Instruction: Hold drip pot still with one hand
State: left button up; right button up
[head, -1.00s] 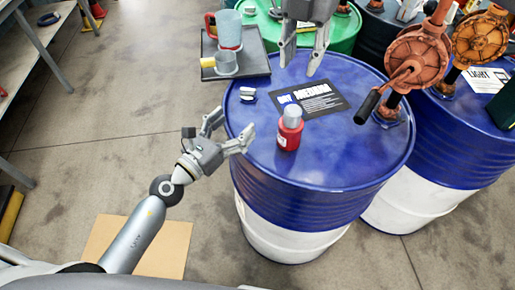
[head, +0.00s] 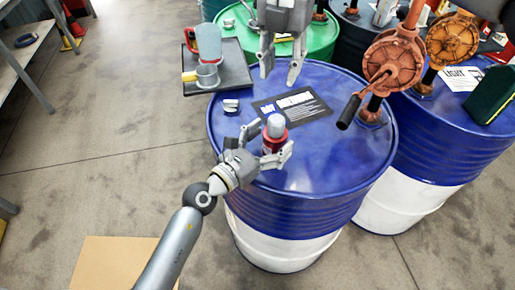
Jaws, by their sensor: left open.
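The drip pot, a small red pot with a grey cap (head: 276,126), stands upright near the front left part of the blue drum's top (head: 320,170). My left gripper (head: 268,142) is open, with its fingers on either side of the pot. The near finger hides part of the pot's lower body, and I cannot tell whether either finger touches it. My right gripper (head: 281,76) points down above the back of the drum top. Its fingers are apart with nothing between them.
A black label card (head: 292,106) and a small white-and-blue item (head: 231,106) lie on the drum top. A rusty hand pump (head: 392,60) with a black handle stands at the right. A dark tray (head: 232,76) with cups is behind left.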

pick_arm(q)
jog(key=shift+x, duration=0.8)
jog(key=shift+c, duration=0.4)
jog(key=c, duration=1.3)
